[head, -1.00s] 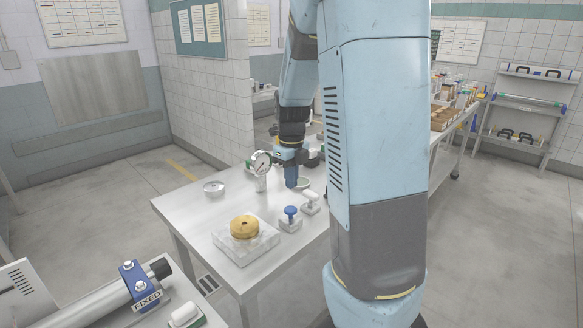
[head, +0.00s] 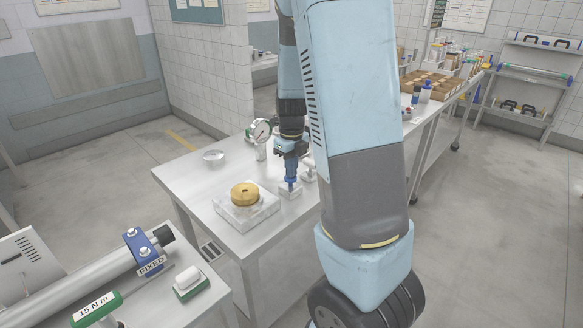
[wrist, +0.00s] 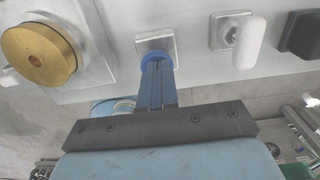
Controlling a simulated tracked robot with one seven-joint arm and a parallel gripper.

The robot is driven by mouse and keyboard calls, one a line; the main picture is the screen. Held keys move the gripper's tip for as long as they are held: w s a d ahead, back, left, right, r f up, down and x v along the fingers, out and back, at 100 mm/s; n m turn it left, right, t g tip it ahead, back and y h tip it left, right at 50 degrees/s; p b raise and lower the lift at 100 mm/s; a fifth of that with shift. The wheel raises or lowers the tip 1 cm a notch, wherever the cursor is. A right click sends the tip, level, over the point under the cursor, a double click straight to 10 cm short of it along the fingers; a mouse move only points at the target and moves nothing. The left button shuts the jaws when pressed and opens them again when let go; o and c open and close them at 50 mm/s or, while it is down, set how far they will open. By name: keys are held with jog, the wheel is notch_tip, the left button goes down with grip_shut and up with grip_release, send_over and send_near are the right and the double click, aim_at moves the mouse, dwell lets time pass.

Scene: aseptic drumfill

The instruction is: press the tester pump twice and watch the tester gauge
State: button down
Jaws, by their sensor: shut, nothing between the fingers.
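The tester gauge (head: 262,132) is a round white dial standing upright on the metal table; its needle is too small to read. A blue push-knob on a small pale block (head: 291,193), apparently the tester pump, stands nearer the table's front right. My gripper (head: 291,178) points straight down over this knob, shut and empty. In the wrist view the fingertips (wrist: 157,70) overlap the blue knob (wrist: 158,57); I cannot tell whether they touch or press it. The fingers hide part of the knob.
A small round dish (head: 213,156) lies at the back left. The table's left part is clear.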

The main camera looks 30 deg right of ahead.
jog(key=shift+s+f, duration=0.1)
jog(key=shift+f, duration=0.95)
jog(key=shift+r, duration=0.5)
notch_tip(320, 180, up, 13)
jog(key=shift+w, duration=0.2)
